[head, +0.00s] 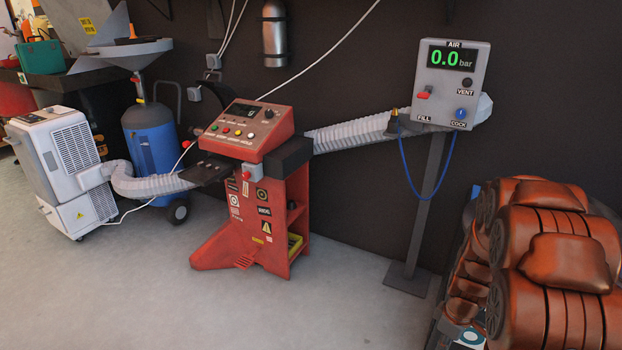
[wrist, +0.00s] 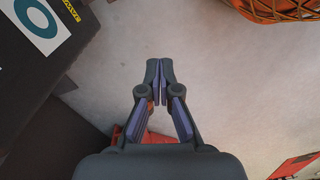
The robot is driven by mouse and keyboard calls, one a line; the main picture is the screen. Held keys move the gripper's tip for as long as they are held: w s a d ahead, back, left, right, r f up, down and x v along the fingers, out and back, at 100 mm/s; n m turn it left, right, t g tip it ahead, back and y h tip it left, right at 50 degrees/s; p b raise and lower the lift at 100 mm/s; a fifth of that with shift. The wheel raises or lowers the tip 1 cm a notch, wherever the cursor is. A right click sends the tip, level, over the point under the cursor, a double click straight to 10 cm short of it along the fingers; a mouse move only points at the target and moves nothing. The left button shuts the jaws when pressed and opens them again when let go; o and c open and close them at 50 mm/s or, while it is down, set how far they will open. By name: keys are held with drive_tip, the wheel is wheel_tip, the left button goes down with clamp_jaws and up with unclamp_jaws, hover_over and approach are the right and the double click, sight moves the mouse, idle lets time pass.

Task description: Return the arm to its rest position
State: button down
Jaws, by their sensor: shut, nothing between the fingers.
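My gripper (wrist: 160,68) shows in the wrist view, with its two fingertips together and nothing between them. It points over bare grey floor (wrist: 205,70). In the head view my gripper and arm do not show.
A red console (head: 245,135) stands mid-floor in the head view. An air panel (head: 450,80) on a post stands right of it. A white portable unit (head: 60,170) and blue tank (head: 152,140) stand left. Floor (head: 130,290) is clear in front.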

drive_tip(key=s+a+r+m+p, duration=0.1)
drive_tip(key=s+a+r+p, duration=0.25)
drive_tip(key=r, duration=0.55)
drive_tip(key=s+a+r+m+p, duration=0.2)
drive_tip(key=a+r+p, duration=0.2)
drive_tip(key=r, duration=0.5)
drive_tip(key=s+a+r+m+p, duration=0.1)
drive_tip(key=s+a+r+p, duration=0.25)
drive_tip(key=r, duration=0.45)
drive_tip(key=s+a+r+m+p, duration=0.2)
drive_tip(key=s+a+r+p, duration=0.1)
drive_tip(key=s+r+p, duration=0.2)
drive_tip(key=s+a+r+m+g+p, duration=0.1)
drive_tip(key=s+a+r+m+p, duration=0.1)
drive_tip(key=s+r+p, duration=0.4)
drive_tip(key=s+a+r, duration=0.1)
drive_tip(key=s+r, duration=0.3)
drive_tip(key=r, duration=0.4)
drive_tip(key=shift+s+a+g+h, duration=0.15)
drive_tip(key=shift+a+g+h, duration=0.15)
drive_tip(key=shift+a, duration=0.1)
